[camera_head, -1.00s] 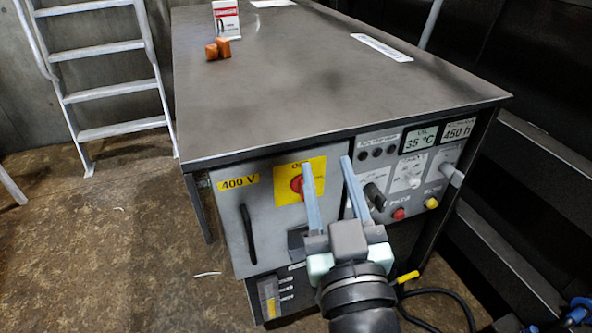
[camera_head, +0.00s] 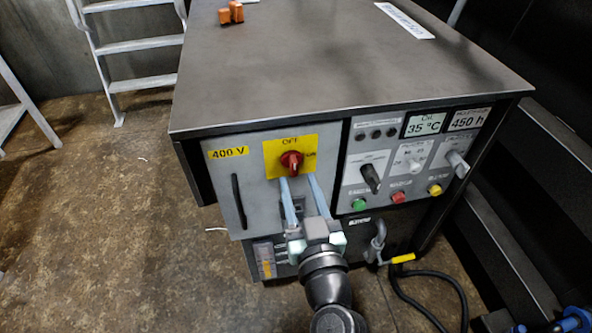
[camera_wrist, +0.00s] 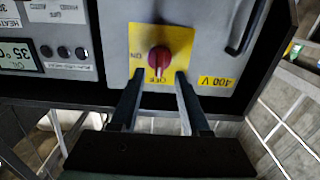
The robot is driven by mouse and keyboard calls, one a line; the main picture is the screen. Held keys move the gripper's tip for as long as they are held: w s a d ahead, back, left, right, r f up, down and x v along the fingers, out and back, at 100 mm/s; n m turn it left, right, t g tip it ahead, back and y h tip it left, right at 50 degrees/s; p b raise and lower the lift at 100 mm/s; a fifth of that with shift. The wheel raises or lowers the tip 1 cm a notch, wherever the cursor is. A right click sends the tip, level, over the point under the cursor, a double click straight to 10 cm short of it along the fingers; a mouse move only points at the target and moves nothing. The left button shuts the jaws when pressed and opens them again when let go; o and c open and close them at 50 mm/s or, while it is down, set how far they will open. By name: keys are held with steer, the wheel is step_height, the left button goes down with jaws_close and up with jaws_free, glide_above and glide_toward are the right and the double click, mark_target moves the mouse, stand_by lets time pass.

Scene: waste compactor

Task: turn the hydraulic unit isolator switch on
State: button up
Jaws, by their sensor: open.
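The isolator switch is a red rotary knob (camera_head: 291,161) on a yellow plate (camera_head: 272,167), on the grey front panel marked 400 V. OFF is printed above the knob and ON to its right in the head view. In the wrist view the red knob (camera_wrist: 159,59) appears upside down, with its pale pointer mark toward OFF. My gripper (camera_head: 298,180) is open, its two blue-grey fingers pointing up at the knob from just below. In the wrist view the fingertips (camera_wrist: 156,75) lie either side of the knob's OFF side. Contact cannot be told.
A black handle (camera_head: 239,202) is left of the switch. To the right are a black selector (camera_head: 370,178), green, red and yellow buttons, and displays. The cabinet top (camera_head: 330,65) overhangs the panel. A yellow-handled valve (camera_head: 402,258) and black cable are lower right. Floor at left is open.

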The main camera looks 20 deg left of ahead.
mark_target(295, 169)
steer(key=shift+x, duration=1.7)
jaws_close()
